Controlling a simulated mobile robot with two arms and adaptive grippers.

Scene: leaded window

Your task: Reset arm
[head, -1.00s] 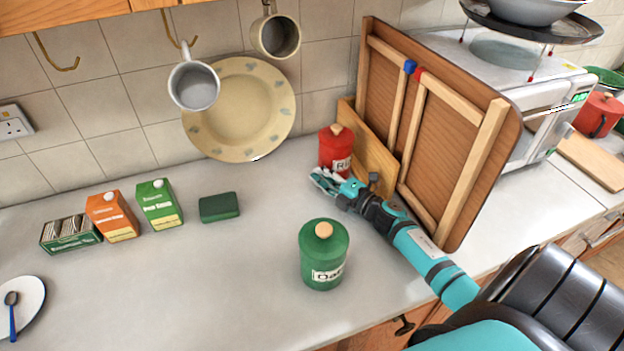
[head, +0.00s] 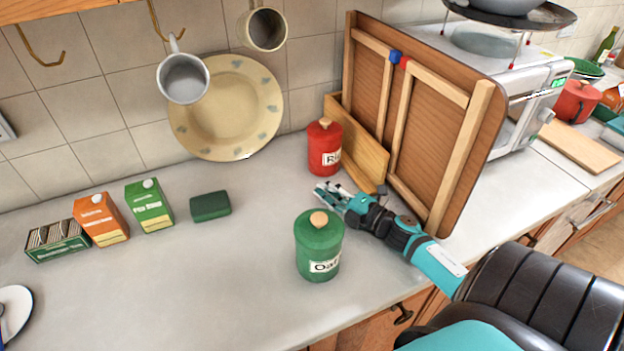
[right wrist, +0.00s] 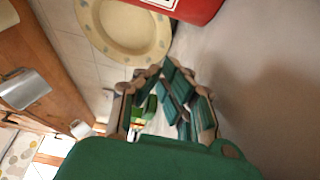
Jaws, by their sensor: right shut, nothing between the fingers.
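My right gripper (head: 326,193) is low over the counter, between the red canister (head: 325,148) and the green canister (head: 319,246). It is shut and empty, with its fingers pointing left. It appears apart from both canisters. In the right wrist view its fingers (right wrist: 165,100) show in the middle, with the red canister (right wrist: 190,6) at the top edge. My right arm reaches in from the lower right. My left gripper is not in view.
A wooden folding board (head: 424,125) leans upright behind my right arm, beside the microwave (head: 532,112). A green sponge (head: 210,206) and cartons (head: 101,219) stand left. A plate (head: 228,108) leans against the tiles. The front left counter is mostly clear.

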